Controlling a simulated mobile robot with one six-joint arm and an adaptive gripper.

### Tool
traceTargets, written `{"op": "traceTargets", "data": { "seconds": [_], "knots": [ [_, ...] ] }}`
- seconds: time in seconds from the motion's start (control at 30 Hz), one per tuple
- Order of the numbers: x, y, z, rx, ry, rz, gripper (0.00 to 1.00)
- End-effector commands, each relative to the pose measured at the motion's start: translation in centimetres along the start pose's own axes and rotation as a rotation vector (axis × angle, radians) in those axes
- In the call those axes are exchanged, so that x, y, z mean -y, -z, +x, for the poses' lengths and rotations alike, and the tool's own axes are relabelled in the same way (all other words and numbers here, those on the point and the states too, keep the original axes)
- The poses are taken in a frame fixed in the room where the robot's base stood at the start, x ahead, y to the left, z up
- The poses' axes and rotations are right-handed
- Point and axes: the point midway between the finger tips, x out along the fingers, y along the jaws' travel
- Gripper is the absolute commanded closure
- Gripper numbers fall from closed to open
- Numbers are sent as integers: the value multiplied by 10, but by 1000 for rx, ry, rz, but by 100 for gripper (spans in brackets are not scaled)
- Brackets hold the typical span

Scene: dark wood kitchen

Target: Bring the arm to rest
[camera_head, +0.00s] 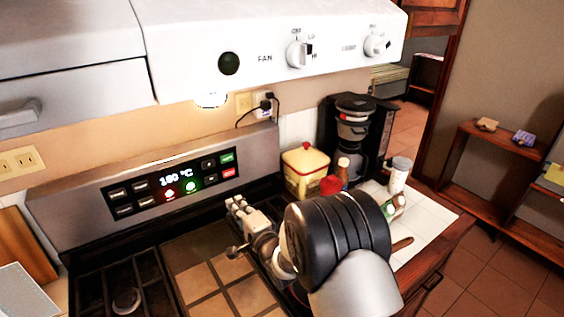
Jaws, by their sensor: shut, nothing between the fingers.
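My gripper (236,207) is at the end of my arm, over the stove top, in front of the oven's control panel. Its fingers look closed and nothing shows between them. My large black and silver arm joint fills the lower middle of the view and hides part of the stove and counter behind it.
The stove's control panel (122,203) reads 180 °C. A white range hood (240,45) hangs above. Right of the stove, a yellow canister (305,172), a black coffee maker (352,125) and several bottles stand on the white tiled counter (432,222). Wooden shelves (465,165) stand at right.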

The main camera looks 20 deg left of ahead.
Motion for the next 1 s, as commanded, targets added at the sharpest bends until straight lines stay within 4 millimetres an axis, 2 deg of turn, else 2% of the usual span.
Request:
{"op": "traceTargets", "data": {
  "seconds": [0.07,0.17,0.27,0.37,0.47,0.5,0.57,0.67,0.7,0.87,1.0],
  "knots": [
    [1,1,0,-3,-2,-4,100],
    [12,14,-4,-29,-22,-42,100],
    [36,44,-16,-91,-86,-136,100],
    [66,85,-44,-169,-197,-269,100],
    [93,121,-87,-235,-336,-399,100],
    [102,134,-107,-255,-394,-446,100],
    [115,149,-139,-277,-482,-510,100],
    [132,165,-199,-293,-634,-603,100],
    [137,168,-224,-292,-695,-633,100],
    [149,163,-329,-243,-929,-731,100],
    [148,135,-419,-143,-1110,-780,100]
  ]
}}
